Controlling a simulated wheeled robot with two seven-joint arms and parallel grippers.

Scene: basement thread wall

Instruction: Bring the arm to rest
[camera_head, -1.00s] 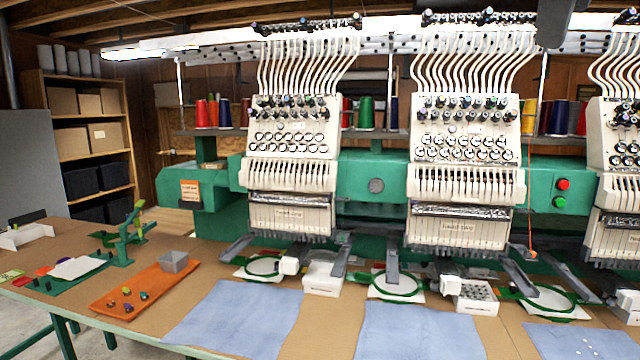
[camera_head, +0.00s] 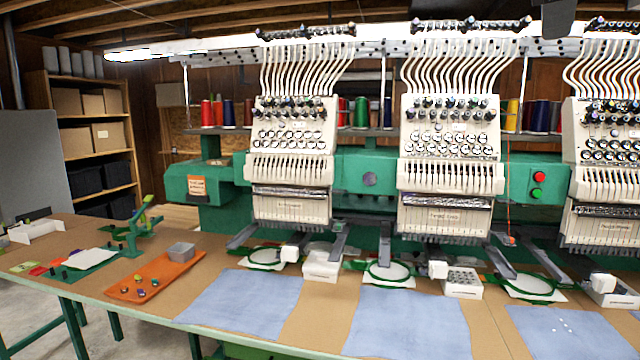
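Neither of my grippers shows in the head view, so I cannot see whether they are open or shut. A dark grey block (camera_head: 557,18) hangs at the top right edge; I cannot tell what it is. A long brown worktable (camera_head: 320,290) spans the view in front of a multi-head embroidery machine (camera_head: 450,155). No arm is over the table.
Blue cloths (camera_head: 410,322) lie along the front, with green hoops (camera_head: 388,272) under the machine heads. White boxes (camera_head: 322,266) stand between. An orange mat (camera_head: 155,277) with small bobbins and a grey bin (camera_head: 181,251) lies at left. A shelf (camera_head: 97,135) stands behind.

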